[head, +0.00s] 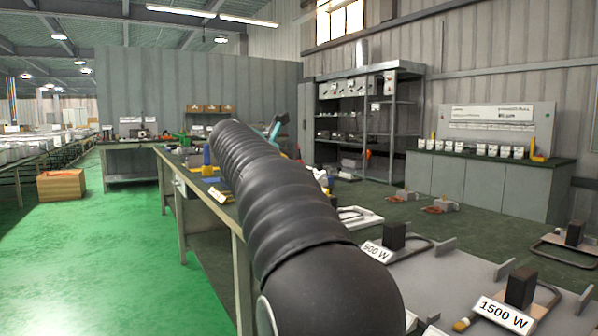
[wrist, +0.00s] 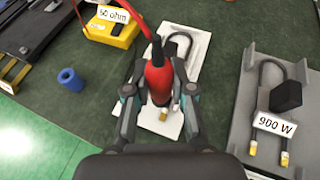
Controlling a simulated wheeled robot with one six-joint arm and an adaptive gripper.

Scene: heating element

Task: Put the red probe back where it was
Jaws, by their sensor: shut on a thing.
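The red probe (wrist: 158,82) is in the wrist view, held between the two fingers of my gripper (wrist: 158,92), which is shut on it. A red lead runs up from the probe. The probe is over a white plate (wrist: 190,52) that carries a bent heating element with metal ends. I cannot tell whether the probe's tip touches the plate or an end. In the head view my arm hides the probe.
A grey tray (wrist: 235,110) with a 900 W element (wrist: 283,95) lies on the right. A blue cylinder (wrist: 70,79) stands at the left. The 1500 W element (head: 522,288) is at the lower right of the head view. Green floor (head: 100,245) is open on the left.

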